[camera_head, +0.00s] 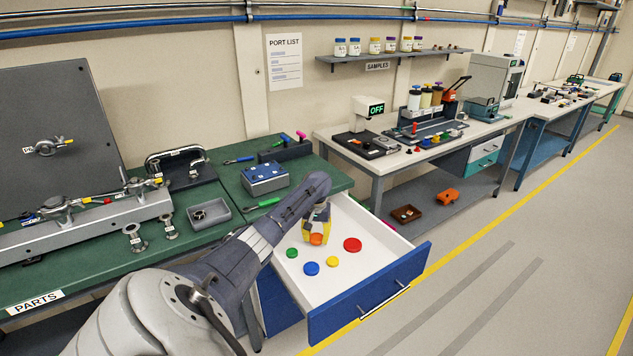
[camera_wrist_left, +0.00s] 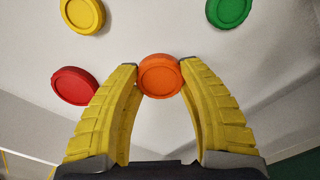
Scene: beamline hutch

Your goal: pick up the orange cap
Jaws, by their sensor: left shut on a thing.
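The orange cap (camera_head: 316,239) is a small round disc over the open white-lined drawer. In the left wrist view the orange cap (camera_wrist_left: 160,76) sits between the two yellow fingertips of my left gripper (camera_wrist_left: 160,78), which touch it on both sides. My left gripper (camera_head: 317,232) reaches down into the drawer in the head view and is shut on the cap. Whether the cap still touches the drawer floor I cannot tell. My right gripper is not in either view.
In the drawer (camera_head: 385,292) lie a red cap (camera_head: 352,244), a yellow cap (camera_head: 332,262), a blue cap (camera_head: 311,268) and a green cap (camera_head: 292,253). The drawer's walls surround them. The green bench (camera_head: 225,183) above holds a blue box (camera_head: 264,178) and tools.

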